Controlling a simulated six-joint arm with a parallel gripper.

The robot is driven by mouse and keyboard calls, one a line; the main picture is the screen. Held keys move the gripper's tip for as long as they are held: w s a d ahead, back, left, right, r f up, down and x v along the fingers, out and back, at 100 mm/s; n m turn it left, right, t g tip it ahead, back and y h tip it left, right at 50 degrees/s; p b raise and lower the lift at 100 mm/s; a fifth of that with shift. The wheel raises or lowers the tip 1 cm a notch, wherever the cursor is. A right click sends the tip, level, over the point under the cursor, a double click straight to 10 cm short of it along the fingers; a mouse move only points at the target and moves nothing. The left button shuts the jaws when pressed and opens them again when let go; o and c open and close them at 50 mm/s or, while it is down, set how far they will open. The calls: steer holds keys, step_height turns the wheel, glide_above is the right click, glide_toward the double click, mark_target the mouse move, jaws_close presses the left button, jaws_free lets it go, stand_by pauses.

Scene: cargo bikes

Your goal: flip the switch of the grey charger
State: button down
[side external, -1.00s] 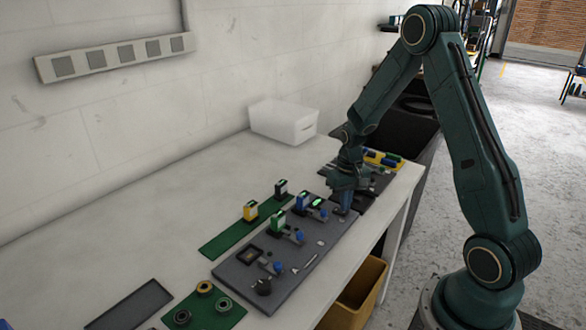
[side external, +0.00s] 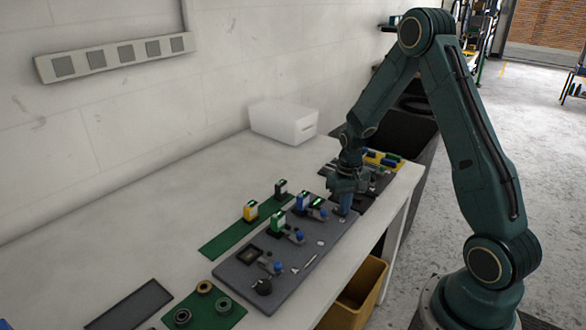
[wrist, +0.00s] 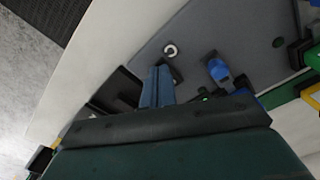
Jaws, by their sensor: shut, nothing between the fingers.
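A long grey board (side external: 235,273) lies on the bench, with an empty dark-framed slot (side external: 248,255), a green-and-white block (side external: 277,223) and a blue-and-white block (side external: 303,202). Blue-topped parts (side external: 276,267) stand along it. I take this board to be the grey charger, but cannot tell for certain. My gripper (side external: 345,204) is shut and empty, pointing down at the board's far right end. In the wrist view its blue fingers (wrist: 157,86) are together beside a small dark part (wrist: 172,70), possibly the switch; contact and switch position cannot be told. A pale ring (wrist: 170,49) lies close by.
Green mats (side external: 225,243) lie behind and left of the board. A white box (side external: 284,121) stands by the wall. A dark tray with coloured parts (side external: 383,159) lies beyond my gripper. A yellow bin (side external: 358,293) is below the bench edge.

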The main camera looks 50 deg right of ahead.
steer(key=shift+r, duration=3.5)
steer(key=s+a+r+n+t, duration=0.1)
steer(key=s+a+r+n, duration=0.15)
steer(key=a+r, duration=0.4)
steer(key=s+a+r+n+t, duration=0.1)
steer(key=s+a+r+t, duration=0.15)
steer(key=a+r, duration=0.4)
steer(key=s+a+r+n+t, duration=0.1)
steer(key=s+a+r, duration=0.2)
steer(key=s, duration=0.3)
steer(key=s+a+r+n+t, duration=0.1)
steer(key=s+a+r, duration=0.2)
steer(key=s, duration=0.4)
steer(key=shift+r, duration=0.4)
steer(key=shift+n, duration=0.25)
